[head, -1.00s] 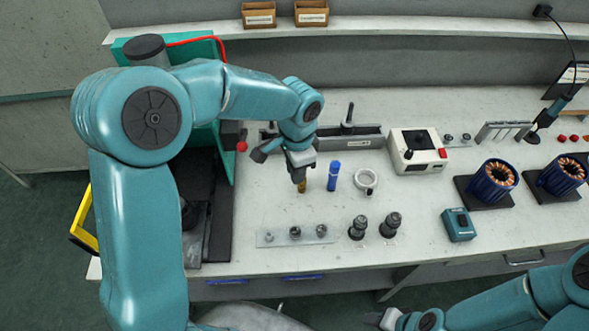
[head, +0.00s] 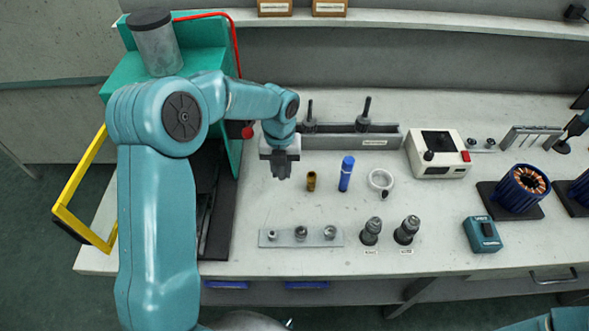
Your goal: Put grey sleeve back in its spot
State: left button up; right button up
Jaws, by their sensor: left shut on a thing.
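My left gripper (head: 281,168) points down over the bench, left of the brass sleeve (head: 311,181). It is shut on a small grey thing, apparently the grey sleeve, mostly hidden by the dark fingers. I cannot tell whether it touches the bench. The brass sleeve and a taller blue sleeve (head: 346,174) stand upright to the right of the gripper, in a rough row. No marked spot shows clearly below the fingers. My right gripper is out of view; only a bit of its arm shows at the bottom right.
A low grey rack (head: 345,139) with black upright rods stands behind the gripper. A white ring (head: 380,180) lies right of the blue sleeve. A plate (head: 272,239) with metal fittings and two dark fittings (head: 371,232) (head: 406,230) stand in front. A teal machine (head: 120,80) stands left.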

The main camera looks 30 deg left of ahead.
pick_arm(q)
jog(key=shift+a+f, duration=0.2)
jog(key=shift+f, duration=0.15)
jog(key=shift+d+f+b, duration=0.1)
jog(key=shift+f+b, duration=0.75)
jog(key=shift+b, duration=0.1)
notch_tip(320, 180, down, 2)
jog(key=shift+f+b, duration=0.2)
jog(key=shift+b, duration=0.75)
jog(key=shift+r, duration=0.1)
jog(key=shift+f, duration=0.2)
jog(key=shift+f, duration=0.25)
jog(key=o, duration=1.1)
